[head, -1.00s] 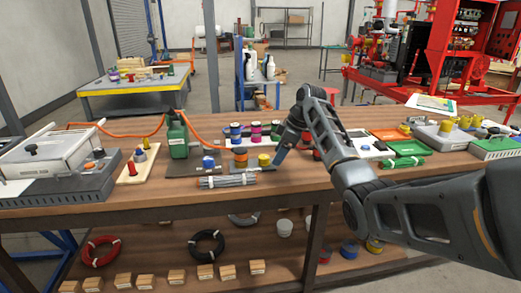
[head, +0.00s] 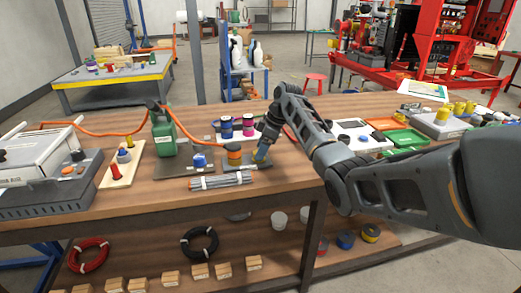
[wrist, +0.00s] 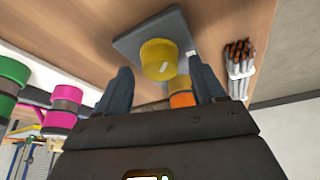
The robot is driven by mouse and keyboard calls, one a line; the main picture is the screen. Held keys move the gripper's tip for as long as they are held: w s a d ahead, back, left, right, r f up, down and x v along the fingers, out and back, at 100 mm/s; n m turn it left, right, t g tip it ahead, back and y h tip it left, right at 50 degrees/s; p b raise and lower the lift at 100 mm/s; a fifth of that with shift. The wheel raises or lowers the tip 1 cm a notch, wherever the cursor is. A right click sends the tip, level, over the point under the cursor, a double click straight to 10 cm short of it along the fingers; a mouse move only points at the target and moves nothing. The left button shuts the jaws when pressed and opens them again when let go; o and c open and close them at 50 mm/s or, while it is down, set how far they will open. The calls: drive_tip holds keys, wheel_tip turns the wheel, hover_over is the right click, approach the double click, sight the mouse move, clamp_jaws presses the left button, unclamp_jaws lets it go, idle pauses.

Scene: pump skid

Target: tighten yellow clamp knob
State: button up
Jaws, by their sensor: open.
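The yellow clamp knob (wrist: 158,58) is a round yellow cylinder with a pale mark on its top, standing on a grey plate (wrist: 133,42). In the wrist view it lies between the lines of my two open fingers, near their tips. My gripper (wrist: 163,82) is open, with no contact visible. In the head view my gripper (head: 261,153) points down at the plate's right part and hides most of the yellow knob. An orange knob (head: 234,151) stands close to its left; it also shows in the wrist view (wrist: 182,98), partly hidden.
A bundle of grey rods (head: 220,181) lies in front of the plate. Pink and blue spools (head: 249,125) stand behind. Green and orange trays (head: 405,138) lie to the right.

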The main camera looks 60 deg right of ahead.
drive_tip(key=shift+w+a+f, duration=0.1)
drive_tip(key=shift+w+f, duration=0.05)
drive_tip(key=shift+f, duration=0.25)
drive_tip(key=shift+c, duration=0.2)
drive_tip(key=c, duration=1)
